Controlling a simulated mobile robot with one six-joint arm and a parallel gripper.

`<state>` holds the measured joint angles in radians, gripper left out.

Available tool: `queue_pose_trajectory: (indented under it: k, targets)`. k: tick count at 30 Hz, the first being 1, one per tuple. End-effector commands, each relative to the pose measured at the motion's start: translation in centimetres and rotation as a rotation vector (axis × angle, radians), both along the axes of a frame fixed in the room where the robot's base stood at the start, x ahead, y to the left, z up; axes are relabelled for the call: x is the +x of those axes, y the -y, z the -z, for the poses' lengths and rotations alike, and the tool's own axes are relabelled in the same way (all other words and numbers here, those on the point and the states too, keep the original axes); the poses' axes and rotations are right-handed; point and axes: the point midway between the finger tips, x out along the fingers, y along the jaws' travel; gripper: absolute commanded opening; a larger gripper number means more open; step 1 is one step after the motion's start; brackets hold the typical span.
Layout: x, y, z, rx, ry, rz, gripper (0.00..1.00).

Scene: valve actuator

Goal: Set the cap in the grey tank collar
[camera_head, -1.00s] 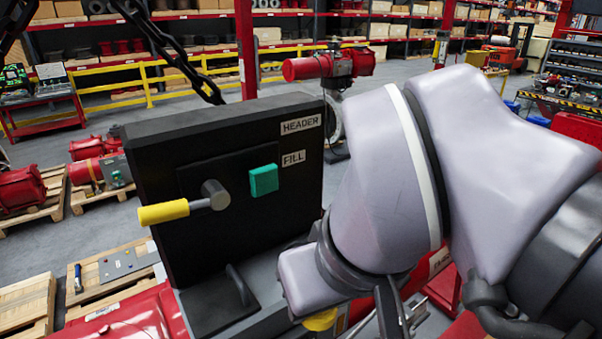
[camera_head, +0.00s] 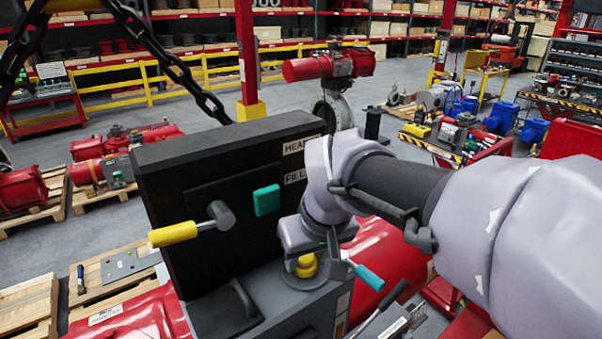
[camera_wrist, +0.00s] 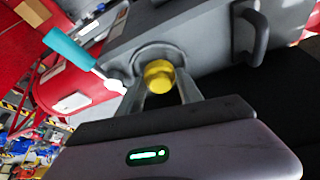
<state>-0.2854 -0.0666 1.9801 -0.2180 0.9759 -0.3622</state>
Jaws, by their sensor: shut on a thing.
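The yellow cap (camera_wrist: 159,76) shows in the wrist view between the two fingers of my gripper (camera_wrist: 161,90), which is shut on it. The grey tank collar (camera_wrist: 140,54) is a round ring right behind the cap on the grey tank top. In the head view the cap (camera_head: 306,265) is upright, directly over the collar (camera_head: 303,281), with my gripper (camera_head: 308,252) above it. The cap looks very close to the collar or touching it. I cannot tell whether it is seated, because the fingers and cap hide most of the opening.
A teal-handled lever (camera_head: 369,277) is just right of the collar. A dark handle (camera_head: 244,298) stands on the grey tank top.

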Motion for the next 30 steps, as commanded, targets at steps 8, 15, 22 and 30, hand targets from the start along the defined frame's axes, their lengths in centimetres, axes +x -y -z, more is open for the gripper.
queue_pose_trajectory:
  k: [8, 15, 22, 30]
  targets:
    - [0.0, 0.0, 0.3, 0.0, 0.0, 0.0, 0.64]
    - [0.0, 0.0, 0.2, 0.0, 0.0, 0.0, 0.64]
    - [-1.3, 0.5, -3.6, 0.002, 0.006, 0.001, 0.64]
    - [-3.7, 1.4, -9.9, 0.0, 0.003, 0.0, 0.64]
